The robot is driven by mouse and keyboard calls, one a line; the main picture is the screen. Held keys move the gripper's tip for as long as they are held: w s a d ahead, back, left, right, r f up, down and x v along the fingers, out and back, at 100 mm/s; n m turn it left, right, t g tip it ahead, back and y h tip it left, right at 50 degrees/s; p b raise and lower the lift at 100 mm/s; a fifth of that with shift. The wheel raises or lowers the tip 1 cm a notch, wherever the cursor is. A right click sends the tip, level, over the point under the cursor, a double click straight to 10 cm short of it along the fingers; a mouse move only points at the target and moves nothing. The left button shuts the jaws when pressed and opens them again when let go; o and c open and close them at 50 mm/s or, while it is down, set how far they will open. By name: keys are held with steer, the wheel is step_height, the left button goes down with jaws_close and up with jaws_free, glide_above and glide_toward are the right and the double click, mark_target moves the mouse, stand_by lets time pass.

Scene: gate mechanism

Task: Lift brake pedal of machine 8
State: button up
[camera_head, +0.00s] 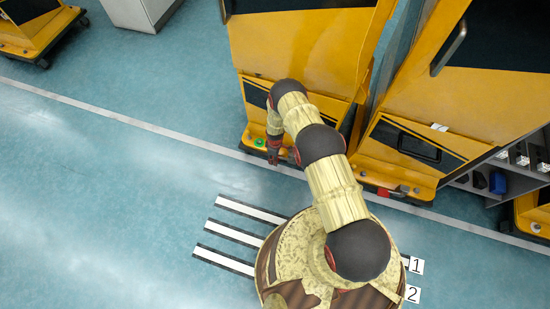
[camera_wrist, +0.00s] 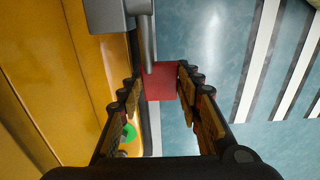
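The red pedal (camera_wrist: 160,84) is in the wrist view, with a grey bar (camera_wrist: 148,40) reaching its top edge. It projects from the yellow machine's base on the left of that view. My gripper (camera_wrist: 160,80) is open, its fingertips on either side of the red pedal with small gaps visible. Whether the pedal lies at fingertip depth is hard to tell. In the head view my gripper (camera_head: 273,152) points down at the front base of the left yellow machine (camera_head: 300,50). No machine number is readable there.
A green button (camera_wrist: 128,134) sits beside the left finger; it also shows in the head view (camera_head: 259,142). A second yellow machine (camera_head: 480,90) stands at right, with its own red-ended pedal (camera_head: 384,192). Shelves (camera_head: 518,170) are at far right.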

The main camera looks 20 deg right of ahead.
jaws_close()
